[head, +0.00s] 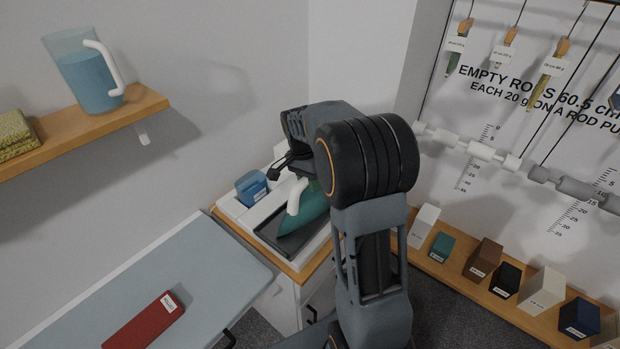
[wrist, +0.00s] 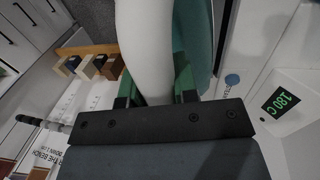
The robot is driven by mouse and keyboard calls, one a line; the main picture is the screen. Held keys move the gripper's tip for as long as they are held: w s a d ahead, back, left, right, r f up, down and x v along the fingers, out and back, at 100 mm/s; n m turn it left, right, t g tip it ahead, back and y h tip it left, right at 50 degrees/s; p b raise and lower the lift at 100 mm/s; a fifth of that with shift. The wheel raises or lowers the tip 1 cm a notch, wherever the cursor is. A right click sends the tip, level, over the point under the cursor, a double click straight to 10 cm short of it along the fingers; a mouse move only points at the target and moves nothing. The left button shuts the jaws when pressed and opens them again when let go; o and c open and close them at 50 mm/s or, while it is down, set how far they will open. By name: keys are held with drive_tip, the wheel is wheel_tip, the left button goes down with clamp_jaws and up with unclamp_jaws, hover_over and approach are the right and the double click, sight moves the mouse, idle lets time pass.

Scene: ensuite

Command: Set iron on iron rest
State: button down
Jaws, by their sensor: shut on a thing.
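The iron (head: 306,219) has a teal body and a white handle. In the head view it is over the dark iron rest (head: 268,231) on the white station at the back corner; I cannot tell whether it touches the rest. My gripper (head: 296,178) is shut on the white handle, partly hidden behind my arm. In the wrist view the handle (wrist: 144,45) runs between the green fingers of my gripper (wrist: 158,88), with the teal body (wrist: 199,45) beside it. My arm hides part of the rest and station.
A blue container (head: 251,187) stands on the station beside the rest. The grey ironing board (head: 200,270) at front left carries a red block (head: 144,320). A shelf (head: 85,130) holds a blue jug (head: 88,75). Several labelled blocks line a right-hand ledge (head: 450,273). A display (wrist: 282,101) reads 180 C.

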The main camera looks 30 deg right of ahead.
drive_tip(key=shift+f, duration=0.1)
drive_tip(key=c, duration=0.9)
unclamp_jaws()
drive_tip(key=v, duration=1.2)
drive_tip(key=s+a+f+n+t, duration=0.1)
drive_tip(key=s+a+n+t, duration=0.1)
drive_tip(key=s+n, duration=0.2)
drive_tip(key=s+a+f+n+t, duration=0.2)
drive_tip(key=s+a+n, duration=0.1)
drive_tip(key=s, duration=0.5)
drive_tip(key=s+a+f+n+t+y, duration=0.1)
drive_tip(key=s+a+f+n+t, duration=0.1)
drive_tip(key=s+n, duration=0.4)
drive_tip(key=shift+s+a+t, duration=0.2)
drive_tip(key=shift+a+t, duration=0.1)
drive_tip(key=shift+a, duration=0.4)
